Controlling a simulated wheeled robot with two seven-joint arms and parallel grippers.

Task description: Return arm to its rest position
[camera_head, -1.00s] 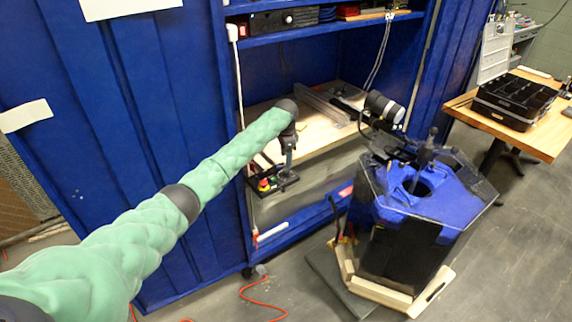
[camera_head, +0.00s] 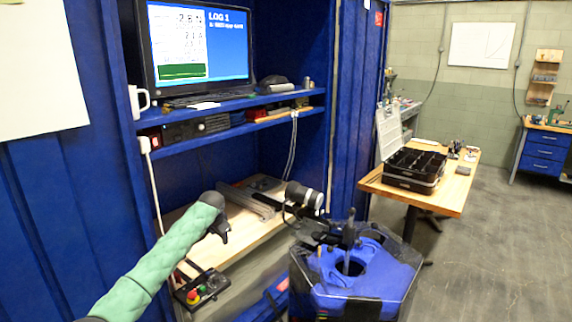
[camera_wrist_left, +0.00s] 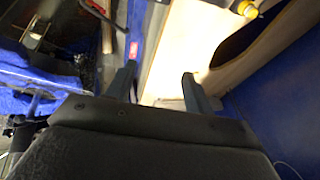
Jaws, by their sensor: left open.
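My left arm (camera_head: 150,268), in a green padded sleeve, comes in from the lower left in the head view. Its dark left gripper (camera_head: 222,231) is at the end of the sleeve, in front of the wooden bench in the blue cabinet. In the left wrist view the two fingers of the left gripper (camera_wrist_left: 159,80) stand apart with nothing between them. The blue-topped tank (camera_head: 390,268) stands to the right of the gripper, apart from it. My right gripper is not in view.
A black and silver cylinder (camera_head: 304,196) sits at the tank's back left. A control box with a red button (camera_head: 200,291) is below the gripper. The cabinet holds a monitor (camera_head: 200,45). A wooden table (camera_head: 452,192) bears a black organizer (camera_head: 414,168). Floor at right is clear.

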